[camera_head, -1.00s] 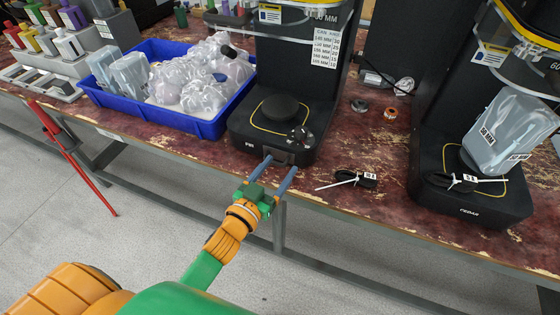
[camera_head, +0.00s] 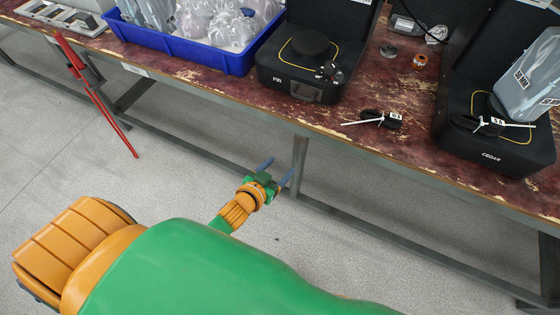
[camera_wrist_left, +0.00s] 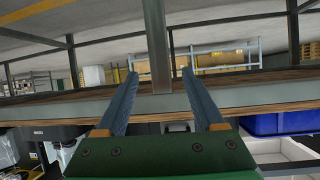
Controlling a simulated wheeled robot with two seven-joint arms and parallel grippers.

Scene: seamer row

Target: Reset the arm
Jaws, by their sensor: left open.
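My left gripper (camera_head: 277,174) is open and empty, below and in front of the bench's front edge in the head view. Its two blue-grey fingers (camera_wrist_left: 160,88) stand apart in the left wrist view, with a metal post (camera_wrist_left: 157,45) beyond them and nothing between the pads. My green and orange left arm comes in from the lower left of the head view. My right gripper is in neither view.
The worn red bench (camera_head: 225,85) carries a blue bin (camera_head: 238,62) of bagged items, a black PIR machine (camera_head: 290,88) and a black CEDAR machine (camera_head: 480,150). Tied black bundles lie near its edge. A red stand (camera_head: 100,98) is at left. Grey floor is open in front.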

